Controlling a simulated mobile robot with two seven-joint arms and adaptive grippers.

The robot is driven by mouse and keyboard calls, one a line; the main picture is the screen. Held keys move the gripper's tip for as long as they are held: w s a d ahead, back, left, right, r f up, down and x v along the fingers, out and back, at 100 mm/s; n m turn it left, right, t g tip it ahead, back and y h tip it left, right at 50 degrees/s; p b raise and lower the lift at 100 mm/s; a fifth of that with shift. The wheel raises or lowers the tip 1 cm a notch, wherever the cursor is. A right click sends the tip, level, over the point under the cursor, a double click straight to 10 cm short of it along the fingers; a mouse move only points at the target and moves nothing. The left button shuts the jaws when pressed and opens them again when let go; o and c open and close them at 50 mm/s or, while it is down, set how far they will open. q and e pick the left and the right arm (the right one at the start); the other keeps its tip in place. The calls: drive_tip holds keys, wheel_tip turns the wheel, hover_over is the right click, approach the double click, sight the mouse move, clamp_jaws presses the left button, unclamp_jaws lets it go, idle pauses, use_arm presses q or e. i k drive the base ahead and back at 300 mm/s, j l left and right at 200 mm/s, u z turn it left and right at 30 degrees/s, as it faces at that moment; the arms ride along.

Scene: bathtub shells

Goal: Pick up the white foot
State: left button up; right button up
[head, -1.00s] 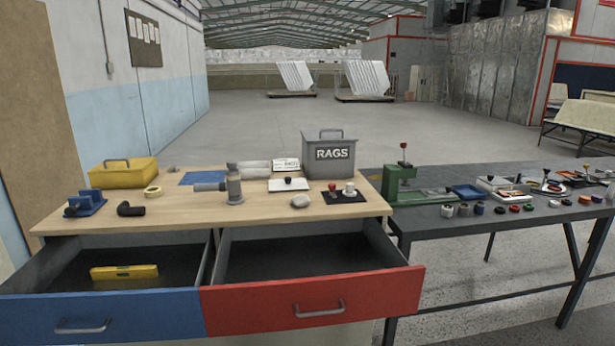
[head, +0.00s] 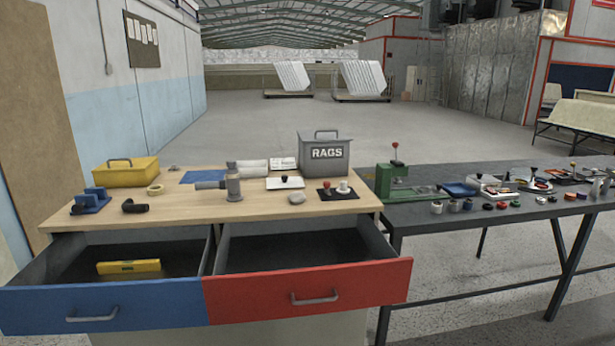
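A small white piece with a rounded top (head: 343,187), which looks like the white foot, stands upright at the right side of a black mat (head: 334,196) on the wooden bench. A similar red piece (head: 327,187) stands just left of it on the same mat. Nothing covers the white piece, though it is small in the head view. Neither of my grippers is in view.
A grey RAGS box (head: 325,154) stands behind the mat. A grey stone-like lump (head: 297,198) and white plate (head: 285,183) lie left of it. The blue drawer (head: 105,310) and red drawer (head: 310,292) stand open in front. A dark table (head: 430,215) adjoins on the right.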

sight(343, 190)
drive_tip(key=i+j+z, duration=0.1)
drive_tip(key=i, duration=0.4)
drive_tip(key=i+j+z, duration=0.1)
drive_tip(key=i+j, duration=0.15)
drive_tip(key=i, duration=0.2)
